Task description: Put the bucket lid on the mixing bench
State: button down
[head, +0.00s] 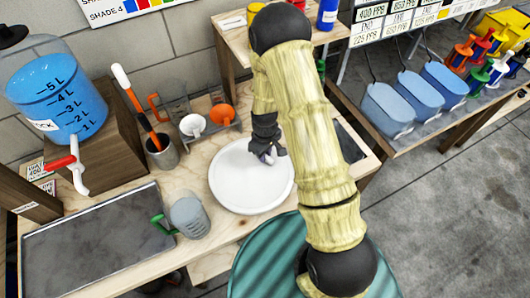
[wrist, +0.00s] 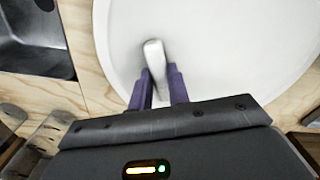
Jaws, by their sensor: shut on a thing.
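The bucket lid (head: 250,185) is a round white disc with a raised rim and a small white knob. It is over the light wooden mixing bench (head: 125,188), right of its middle, and looks flat and level. I cannot tell whether it touches the bench top. My gripper (head: 268,152) is at the lid's upper right part, shut on its knob. In the wrist view the lid (wrist: 225,45) fills much of the picture, and the purple fingers of my gripper (wrist: 157,88) stand on both sides of the knob.
A grey jug (head: 189,218) with a green handle stands left of the lid, beside a dark tray (head: 95,245). Behind are a metal cup (head: 162,152) with tools, and white and orange scoops. A blue-filled dispenser (head: 58,95) stands back left. A teal striped round surface (head: 265,265) is in front.

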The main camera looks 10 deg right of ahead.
jog(key=shift+f, duration=0.15)
jog(key=c, duration=1.3)
grip_release()
jog(key=shift+c, duration=0.2)
jog(key=shift+s, duration=0.1)
jog(key=shift+d+r, duration=0.1)
jog(key=shift+r, duration=0.4)
notch_tip(320, 180, up, 11)
jog(key=b, duration=0.2)
jog(key=shift+r, duration=0.1)
